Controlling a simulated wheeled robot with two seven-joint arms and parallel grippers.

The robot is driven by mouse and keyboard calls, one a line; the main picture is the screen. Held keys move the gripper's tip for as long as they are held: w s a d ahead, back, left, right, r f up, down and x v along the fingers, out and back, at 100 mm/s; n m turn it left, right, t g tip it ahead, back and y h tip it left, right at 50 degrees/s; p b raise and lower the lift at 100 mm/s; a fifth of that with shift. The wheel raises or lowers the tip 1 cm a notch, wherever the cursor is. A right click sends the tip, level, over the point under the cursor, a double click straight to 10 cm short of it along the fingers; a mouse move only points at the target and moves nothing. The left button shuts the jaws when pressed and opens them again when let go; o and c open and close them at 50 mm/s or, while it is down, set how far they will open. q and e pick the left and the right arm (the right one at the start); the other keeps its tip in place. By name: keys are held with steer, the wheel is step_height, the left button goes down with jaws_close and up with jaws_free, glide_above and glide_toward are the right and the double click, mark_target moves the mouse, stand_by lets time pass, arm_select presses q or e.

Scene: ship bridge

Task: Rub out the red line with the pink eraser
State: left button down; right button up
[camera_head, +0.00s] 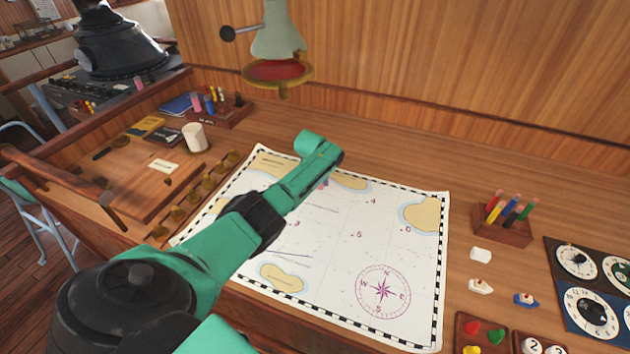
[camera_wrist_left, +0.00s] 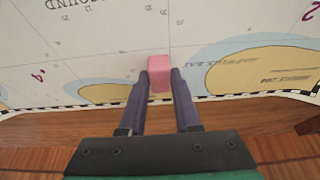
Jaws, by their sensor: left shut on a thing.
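The pink eraser (camera_wrist_left: 159,66) is between the fingertips of my left gripper (camera_wrist_left: 159,82) in the left wrist view. Its end is over the white chart (camera_wrist_left: 110,30), near a tan island (camera_wrist_left: 255,68); I cannot tell whether it touches the paper. In the head view my left arm reaches across the chart (camera_head: 345,260), and a small pink patch shows by the wrist; the fingers are mostly hidden. I cannot make out a clear red line; faint thin strokes (camera_head: 318,207) lie on the chart just below the gripper. My right gripper is not in view.
A pen holder (camera_head: 502,232) and small white pieces (camera_head: 481,255) stand right of the chart, with dial panels (camera_head: 590,300) beyond. A white mug (camera_head: 194,137) and a wooden board (camera_head: 150,185) are at left. A lamp-like fixture (camera_head: 278,70) hangs on the back wall.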

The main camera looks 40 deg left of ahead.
mark_target(332, 186)
arm_select(q)
steer(key=shift+w+d, duration=0.2)
steer(key=shift+d, duration=0.3)
steer(key=shift+w+d+f+b, duration=0.1)
steer(key=shift+w+d+b, duration=0.15)
steer(key=shift+d+b, duration=0.15)
steer(key=shift+w+d+f+b, duration=0.1)
steer(key=shift+w+d+b, duration=0.15)
steer(key=shift+d, duration=0.2)
steer(key=shift+w+d+r, duration=0.15)
steer(key=shift+d, duration=0.15)
